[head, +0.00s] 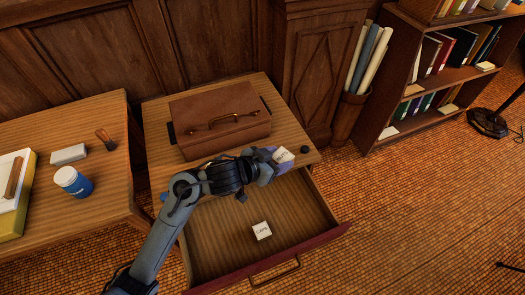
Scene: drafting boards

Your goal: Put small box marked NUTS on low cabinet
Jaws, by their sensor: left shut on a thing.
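My left gripper (276,160) is shut on a small white box (285,155) near the front right of the low cabinet's top (157,116). The box's marking is too small to read surely, and the gripper hides part of it. I cannot tell whether the box touches the cabinet top. The cabinet's drawer (215,255) is pulled open below my arm. A second small white box (262,231), whose marking looks like CAPS, lies in the drawer. My right gripper is not in view.
A brown briefcase (218,120) fills much of the cabinet top. A small dark knob-like thing (304,149) sits near its right corner. A desk (95,205) at left holds a blue jar (73,182). A bookcase (432,110) stands at right.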

